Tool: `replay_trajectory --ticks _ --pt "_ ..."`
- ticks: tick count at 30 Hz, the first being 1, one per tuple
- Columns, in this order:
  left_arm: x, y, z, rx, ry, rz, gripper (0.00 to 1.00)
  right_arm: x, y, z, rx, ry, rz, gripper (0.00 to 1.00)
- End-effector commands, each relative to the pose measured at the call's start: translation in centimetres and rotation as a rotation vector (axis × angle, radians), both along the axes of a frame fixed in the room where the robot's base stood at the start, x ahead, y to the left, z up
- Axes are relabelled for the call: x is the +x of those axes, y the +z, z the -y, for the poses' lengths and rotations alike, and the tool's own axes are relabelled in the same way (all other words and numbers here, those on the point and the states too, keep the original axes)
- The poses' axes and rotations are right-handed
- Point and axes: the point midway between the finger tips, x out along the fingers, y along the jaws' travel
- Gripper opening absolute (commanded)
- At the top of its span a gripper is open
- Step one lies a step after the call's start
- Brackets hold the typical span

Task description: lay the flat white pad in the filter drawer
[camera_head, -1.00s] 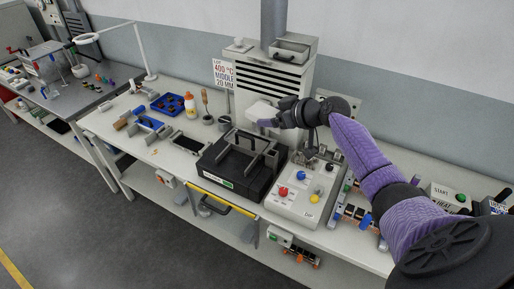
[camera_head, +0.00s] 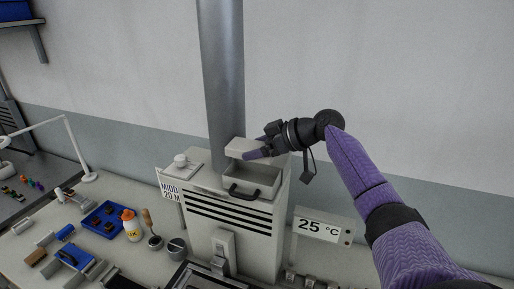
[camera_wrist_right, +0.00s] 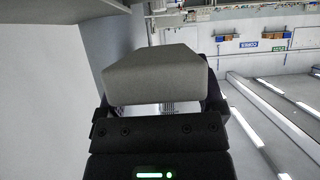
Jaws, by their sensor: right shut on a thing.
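The flat white pad (camera_head: 241,147) is held by my right gripper (camera_head: 256,152) above the cabinet top in the head view. In the right wrist view the pad (camera_wrist_right: 155,80) sits between the fingers and looks pale grey. The filter drawer (camera_head: 262,178) is an open, grey, box-like tray with a dark handle at the upper part of the cabinet. The pad is above the drawer's back left part, seemingly apart from it; the exact height gap is hard to tell. The drawer's floor is partly hidden by its front wall. My left gripper is not in view.
The drawer belongs to a grey slotted cabinet (camera_head: 236,228) with a metal duct (camera_head: 221,80) rising behind. A white piece with a knob (camera_head: 180,162) rests at the cabinet's top left. A 25 °C display (camera_head: 321,227) stands at right.

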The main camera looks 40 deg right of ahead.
Motion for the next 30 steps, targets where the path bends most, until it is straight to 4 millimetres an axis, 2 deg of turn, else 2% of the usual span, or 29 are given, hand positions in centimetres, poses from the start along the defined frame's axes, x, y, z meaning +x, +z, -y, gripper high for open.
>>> replay_trajectory --ticks 16,30 --pt "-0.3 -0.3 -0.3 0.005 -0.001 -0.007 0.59 -0.1 -0.1 0.0 0.000 0.000 0.001 0.31" --pt "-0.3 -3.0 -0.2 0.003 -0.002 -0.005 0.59 -0.1 -3.3 0.0 0.000 0.000 0.001 0.31"
